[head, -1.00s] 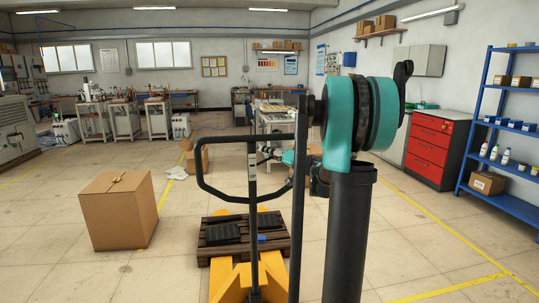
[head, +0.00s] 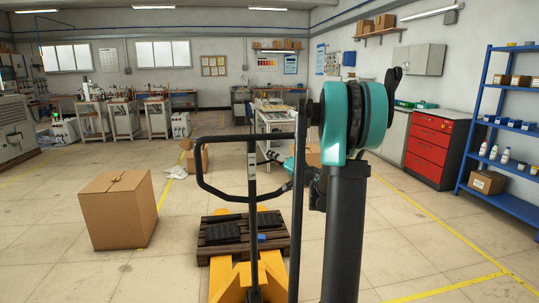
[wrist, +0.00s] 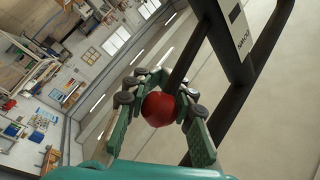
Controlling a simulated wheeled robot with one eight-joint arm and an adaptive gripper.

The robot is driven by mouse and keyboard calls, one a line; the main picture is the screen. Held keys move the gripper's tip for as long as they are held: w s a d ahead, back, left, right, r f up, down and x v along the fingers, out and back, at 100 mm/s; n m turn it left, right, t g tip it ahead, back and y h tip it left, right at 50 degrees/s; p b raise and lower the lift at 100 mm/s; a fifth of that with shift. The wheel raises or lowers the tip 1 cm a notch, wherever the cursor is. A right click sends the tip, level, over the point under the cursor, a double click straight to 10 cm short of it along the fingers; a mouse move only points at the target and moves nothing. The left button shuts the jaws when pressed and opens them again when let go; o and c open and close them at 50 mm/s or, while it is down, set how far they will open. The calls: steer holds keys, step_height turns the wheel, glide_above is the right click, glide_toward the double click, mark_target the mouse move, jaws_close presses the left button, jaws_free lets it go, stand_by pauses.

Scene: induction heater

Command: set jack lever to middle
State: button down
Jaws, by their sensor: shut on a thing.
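The pallet jack's black looped handle (head: 252,220) stands upright in front of me, rising from its yellow base (head: 232,282). In the wrist view, a round red knob (wrist: 158,108) sits on the end of a dark lever (wrist: 183,62) beside the handle frame (wrist: 236,45). My gripper (wrist: 160,98) has its green jointed fingers on both sides of the knob and is shut on it. In the head view my gripper (head: 280,160) is small and partly hidden at the handle's right side; the knob cannot be made out there.
A wooden pallet (head: 215,255) with dark items lies on the jack's forks. A cardboard box (head: 118,210) stands on the floor at left. A red drawer cabinet (head: 440,147) and a blue shelf (head: 500,120) stand at right. Open floor lies between.

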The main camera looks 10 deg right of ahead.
steer(key=shift+d+f+m+t, duration=0.2)
steer(key=shift+f+m+t, duration=0.55)
steer(key=shift+m, duration=0.45)
steer(key=c, duration=1.3)
jaws_free()
steer(key=shift+o, duration=0.2)
steer(key=shift+y, duration=0.3)
steer(key=shift+s, duration=0.1)
steer(key=v, duration=1.2)
steer(key=shift+r, duration=0.15)
